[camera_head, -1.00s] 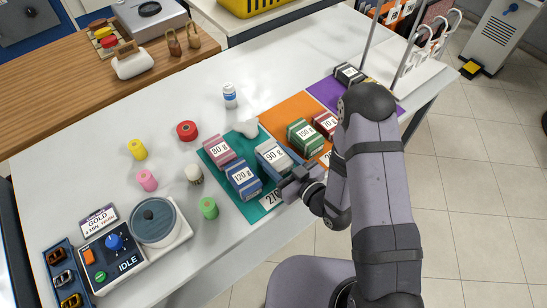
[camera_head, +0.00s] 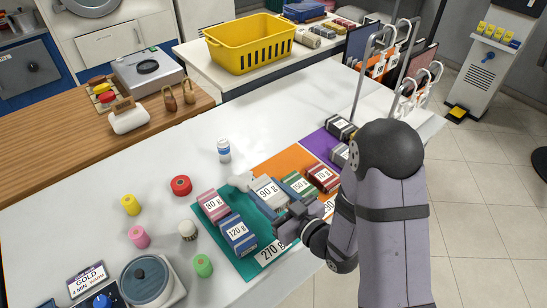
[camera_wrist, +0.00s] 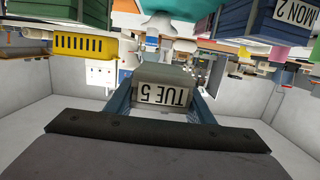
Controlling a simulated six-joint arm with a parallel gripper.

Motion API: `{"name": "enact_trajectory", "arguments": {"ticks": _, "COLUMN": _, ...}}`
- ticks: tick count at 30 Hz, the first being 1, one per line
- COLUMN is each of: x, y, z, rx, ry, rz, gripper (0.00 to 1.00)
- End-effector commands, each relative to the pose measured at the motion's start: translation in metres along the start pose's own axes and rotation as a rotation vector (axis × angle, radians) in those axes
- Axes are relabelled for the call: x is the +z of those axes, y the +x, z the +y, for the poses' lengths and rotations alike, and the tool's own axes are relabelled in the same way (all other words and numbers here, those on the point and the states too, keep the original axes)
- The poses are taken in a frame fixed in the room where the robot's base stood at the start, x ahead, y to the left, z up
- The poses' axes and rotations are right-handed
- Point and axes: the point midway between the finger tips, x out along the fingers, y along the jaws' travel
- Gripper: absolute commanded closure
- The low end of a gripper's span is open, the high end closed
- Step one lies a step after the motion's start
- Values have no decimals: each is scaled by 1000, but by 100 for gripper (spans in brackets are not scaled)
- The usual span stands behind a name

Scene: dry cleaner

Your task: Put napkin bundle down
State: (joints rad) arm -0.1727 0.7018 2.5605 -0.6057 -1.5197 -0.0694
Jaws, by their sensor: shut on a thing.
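My gripper (camera_head: 287,222) is over the front part of the teal mat (camera_head: 212,186), right of the blue 120 g bundle (camera_head: 238,234). It is shut on a grey napkin bundle (camera_head: 268,191) with a 90 g label. In the wrist view, which is upside down, the bundle (camera_wrist: 168,73) sits between the fingers and its near face reads TUE 5. Background shows between it and the teal at the top, so it looks clear of the mat. My fingertips are partly hidden in the head view.
The pink 80 g bundle (camera_head: 213,205) is left of the held one; the green 150 g bundle (camera_head: 298,185) and red 70 g bundle (camera_head: 322,178) are right. A white lump (camera_head: 238,181) lies behind. The table's left middle holds spools and a bottle (camera_head: 224,150).

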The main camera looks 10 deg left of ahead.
Motion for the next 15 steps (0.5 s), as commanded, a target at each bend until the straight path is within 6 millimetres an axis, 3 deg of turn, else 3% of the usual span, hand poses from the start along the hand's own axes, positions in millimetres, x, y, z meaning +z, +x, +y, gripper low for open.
{"name": "enact_trajectory", "arguments": {"ticks": 5, "x": -5, "y": 1, "z": 3, "rx": 8, "ry": 1, "rz": 3, "gripper": 75}}
{"name": "enact_trajectory", "arguments": {"ticks": 8, "x": -12, "y": 2, "z": 17, "rx": 57, "ry": 6, "rz": 6, "gripper": 75}}
{"name": "enact_trajectory", "arguments": {"ticks": 15, "x": -24, "y": -9, "z": 85, "rx": 320, "ry": 49, "rz": 6, "gripper": 75}}
